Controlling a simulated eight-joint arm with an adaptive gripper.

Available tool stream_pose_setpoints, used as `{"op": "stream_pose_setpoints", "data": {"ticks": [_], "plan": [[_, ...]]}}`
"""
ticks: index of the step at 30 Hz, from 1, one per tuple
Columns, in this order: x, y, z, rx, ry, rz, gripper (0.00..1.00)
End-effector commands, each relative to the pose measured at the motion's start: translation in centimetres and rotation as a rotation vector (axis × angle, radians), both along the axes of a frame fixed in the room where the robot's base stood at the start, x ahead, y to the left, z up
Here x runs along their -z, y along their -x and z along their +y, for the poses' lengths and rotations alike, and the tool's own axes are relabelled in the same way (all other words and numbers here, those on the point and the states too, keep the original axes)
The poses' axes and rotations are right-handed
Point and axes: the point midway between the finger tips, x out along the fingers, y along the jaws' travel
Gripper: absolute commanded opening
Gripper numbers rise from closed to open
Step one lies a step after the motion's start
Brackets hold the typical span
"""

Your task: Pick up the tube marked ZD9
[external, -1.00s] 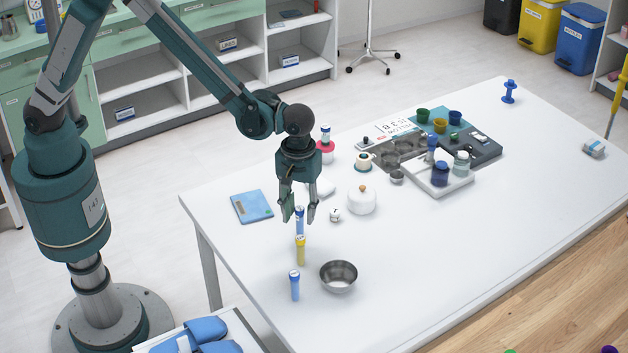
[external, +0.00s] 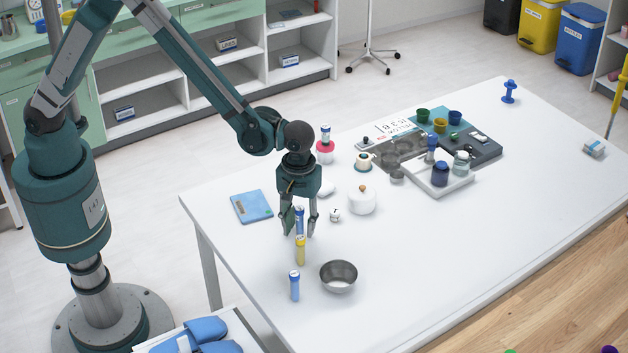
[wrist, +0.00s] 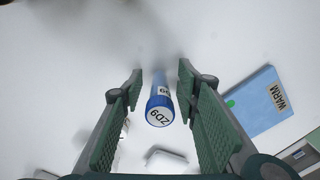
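The tube marked ZD9 (wrist: 160,111) has a blue body and cap, with the mark readable on its white top in the wrist view. In the external view the blue tube (external: 300,219) stands upright on the table, partly between the fingers of my gripper (external: 299,232). In the wrist view my gripper (wrist: 158,92) is open, with one finger on each side of the tube and gaps between finger and tube. A yellow tube (external: 300,251) and another blue tube (external: 294,286) stand nearer the camera; their marks are not readable.
A metal bowl (external: 338,276) stands right of the near blue tube. A white lidded pot (external: 362,200) and a small white cube (external: 335,215) are right of my gripper. A blue pad (external: 251,206) lies to the left; the wrist view shows its WARM label (wrist: 279,96).

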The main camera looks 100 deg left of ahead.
Motion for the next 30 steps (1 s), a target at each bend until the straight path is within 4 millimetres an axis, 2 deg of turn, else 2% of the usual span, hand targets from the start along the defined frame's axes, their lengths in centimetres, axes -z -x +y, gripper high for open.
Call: {"op": "stream_pose_setpoints", "data": {"ticks": [4, 11, 23, 30], "plan": [[0.0, 0.0, 0.0, 0.000, 0.000, 0.000, 0.32], [0.0, 0.0, 0.0, 0.000, 0.000, 0.000, 0.03], [-0.2, 0.0, 0.0, 0.000, 0.000, 0.000, 0.03], [-1.9, 0.0, 0.0, 0.000, 0.000, 0.000, 0.03]]}}
